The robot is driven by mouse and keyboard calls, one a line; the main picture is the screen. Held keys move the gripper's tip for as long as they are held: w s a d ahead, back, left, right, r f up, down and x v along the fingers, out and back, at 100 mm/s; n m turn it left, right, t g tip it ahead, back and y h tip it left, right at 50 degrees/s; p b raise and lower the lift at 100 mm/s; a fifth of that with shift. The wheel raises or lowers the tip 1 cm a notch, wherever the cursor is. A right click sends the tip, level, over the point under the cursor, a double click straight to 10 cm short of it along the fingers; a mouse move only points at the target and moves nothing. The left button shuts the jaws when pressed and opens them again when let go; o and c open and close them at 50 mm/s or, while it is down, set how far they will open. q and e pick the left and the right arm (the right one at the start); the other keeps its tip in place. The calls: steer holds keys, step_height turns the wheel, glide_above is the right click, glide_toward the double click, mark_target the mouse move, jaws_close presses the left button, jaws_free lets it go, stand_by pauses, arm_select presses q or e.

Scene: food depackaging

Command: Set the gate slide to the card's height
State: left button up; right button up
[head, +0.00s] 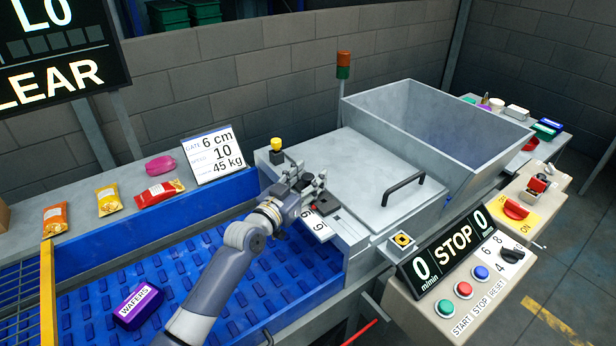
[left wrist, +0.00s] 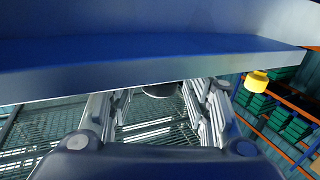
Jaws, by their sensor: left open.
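The card (head: 215,154) stands on the ledge behind the belt and reads gate 6 cm, speed 10, 45 kg. The gate scale (head: 317,224), a white plate with 6 and 9 legible, sits at the machine's front edge; its other marks are covered by my left gripper. My left gripper (head: 306,186) is open at the machine's corner, just above the scale. In the left wrist view its fingers (left wrist: 160,112) are spread, with a dark rounded part (left wrist: 160,90) beyond and between them. I cannot tell whether they touch it. The slide's setting is hidden. My right gripper is out of view.
A yellow-topped post (head: 276,146) stands just behind my left gripper. The machine's lid (head: 350,165) has a black handle (head: 403,189), with a hopper (head: 440,115) behind. A purple wafers pack (head: 139,304) lies on the blue belt (head: 190,270). The panel (head: 450,255) reads STOP.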

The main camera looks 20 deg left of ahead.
mark_target(321, 199)
arm_select(q)
steer(key=shift+c, duration=0.2)
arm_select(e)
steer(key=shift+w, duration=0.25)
arm_select(q)
jaws_close()
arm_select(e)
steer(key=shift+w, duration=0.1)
arm_select(q)
steer(key=s+d+p, duration=0.1)
steer(key=d, duration=0.1)
steer(key=s+d+p, duration=0.2)
steer(key=shift+p, duration=0.3)
steer(key=shift+s+d+f, duration=0.1)
steer(key=shift+d, duration=0.15)
steer(key=shift+f, duration=0.2)
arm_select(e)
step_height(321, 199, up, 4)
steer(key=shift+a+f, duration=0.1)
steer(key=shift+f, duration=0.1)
arm_select(q)
steer(key=shift+o, duration=0.2)
jaws_free()
steer(key=shift+s, duration=0.1)
steer(key=shift+s+r, duration=0.1)
steer(key=shift+r, duration=0.15)
steer(key=shift+a, duration=0.1)
